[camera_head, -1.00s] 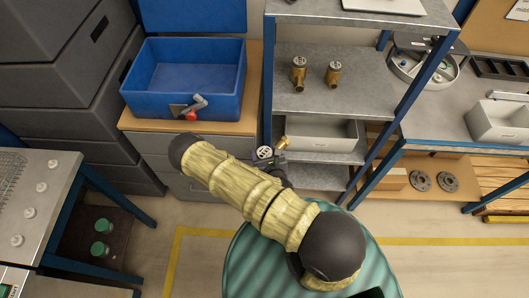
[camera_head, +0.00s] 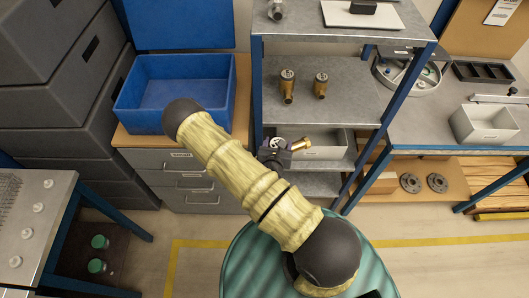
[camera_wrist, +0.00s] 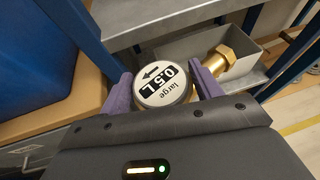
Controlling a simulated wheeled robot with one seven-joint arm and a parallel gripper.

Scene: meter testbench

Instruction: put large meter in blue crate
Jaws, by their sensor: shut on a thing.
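My gripper (camera_wrist: 164,88) is shut on the large meter (camera_wrist: 163,82), with a purple finger on each side of it. In the head view the meter's brass end (camera_head: 300,144) shows beside my gripper (camera_head: 278,147), in front of the shelf rack. The blue crate (camera_head: 158,121) stands with its lid up on the drawer cabinet, to the left of my gripper. My arm hides the crate's front right part.
A grey bin (camera_head: 322,152) sits on the rack shelf by the meter; it also shows in the wrist view (camera_wrist: 250,72). Two brass meters stand on the shelf above. A blue rack post (camera_head: 257,90) stands between meter and crate.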

